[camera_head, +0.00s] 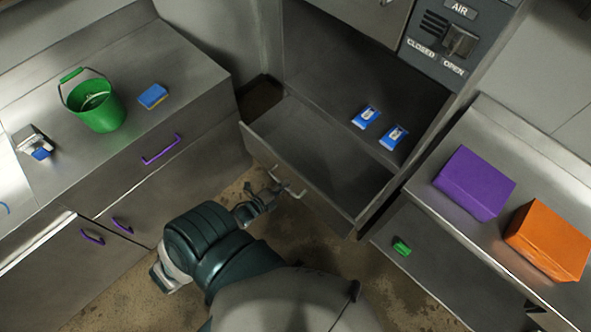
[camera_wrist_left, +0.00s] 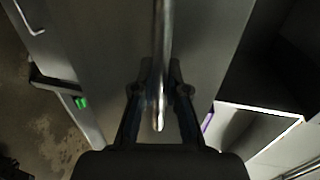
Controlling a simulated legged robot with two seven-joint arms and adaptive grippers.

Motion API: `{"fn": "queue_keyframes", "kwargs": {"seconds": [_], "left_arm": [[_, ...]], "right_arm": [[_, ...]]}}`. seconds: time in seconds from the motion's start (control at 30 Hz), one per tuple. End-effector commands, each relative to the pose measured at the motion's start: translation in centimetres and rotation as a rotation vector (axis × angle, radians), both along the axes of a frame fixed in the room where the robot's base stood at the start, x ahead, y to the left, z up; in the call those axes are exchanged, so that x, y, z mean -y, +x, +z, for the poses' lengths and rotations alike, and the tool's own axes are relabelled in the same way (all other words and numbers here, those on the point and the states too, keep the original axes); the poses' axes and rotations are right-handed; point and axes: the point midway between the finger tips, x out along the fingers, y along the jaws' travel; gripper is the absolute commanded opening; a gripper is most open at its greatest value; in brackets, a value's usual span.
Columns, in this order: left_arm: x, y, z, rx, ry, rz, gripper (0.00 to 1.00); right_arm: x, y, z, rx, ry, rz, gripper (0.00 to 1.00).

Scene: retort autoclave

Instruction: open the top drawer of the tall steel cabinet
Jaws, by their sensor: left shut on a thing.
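The tall steel cabinet (camera_head: 437,65) stands at the back centre. One of its drawers (camera_head: 310,188) is pulled out, showing its bare steel interior. Two blue-and-white items (camera_head: 366,116) lie towards the back of the opening. My left gripper (camera_head: 272,189) is at the drawer front, shut on its bar handle (camera_head: 294,191). In the left wrist view the handle (camera_wrist_left: 162,50) runs between the two fingers (camera_wrist_left: 160,97), in front of the grey drawer face (camera_wrist_left: 95,50). My right gripper is not in view.
Left counter: green bucket (camera_head: 97,106), blue-and-yellow sponge (camera_head: 153,96). Right counter: purple block (camera_head: 474,183), orange block (camera_head: 547,240). A small green object (camera_head: 401,247) sits lower right. A panel (camera_head: 452,40) marked AIR is on the cabinet. A closed front (camera_head: 350,12) is above the open drawer.

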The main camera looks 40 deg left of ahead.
Motion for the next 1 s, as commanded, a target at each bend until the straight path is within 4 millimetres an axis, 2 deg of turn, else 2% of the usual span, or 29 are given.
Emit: {"fn": "queue_keyframes", "kwargs": {"seconds": [0.03, 0.1, 0.3, 0.77, 0.8, 0.87, 0.9, 1.0], "left_arm": [[0.8, -1.5, -0.3, -0.012, -0.007, -0.009, 0.00], [0.7, -2.7, -0.4, -0.010, -0.006, -0.009, 0.00], [0.5, -4.6, -0.4, -0.009, -0.006, -0.009, 0.00], [0.4, -5.2, -0.5, -0.009, -0.004, -0.009, 0.00], [0.4, -5.2, -0.5, -0.009, -0.004, -0.009, 0.20], [0.4, -5.2, -0.5, -0.009, -0.004, -0.009, 0.35], [0.3, -5.2, -0.5, -0.008, -0.004, -0.008, 0.39], [0.1, -5.1, -0.4, -0.006, -0.004, -0.007, 0.39]], "right_arm": [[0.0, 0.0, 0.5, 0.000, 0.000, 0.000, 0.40], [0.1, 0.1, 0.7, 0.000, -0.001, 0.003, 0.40], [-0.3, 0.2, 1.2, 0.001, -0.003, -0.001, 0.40], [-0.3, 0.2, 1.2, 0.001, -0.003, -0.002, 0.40], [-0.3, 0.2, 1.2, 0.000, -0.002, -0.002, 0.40], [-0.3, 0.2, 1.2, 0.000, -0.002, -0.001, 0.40], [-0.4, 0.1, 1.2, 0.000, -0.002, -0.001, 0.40], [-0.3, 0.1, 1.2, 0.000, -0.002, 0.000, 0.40]]}}
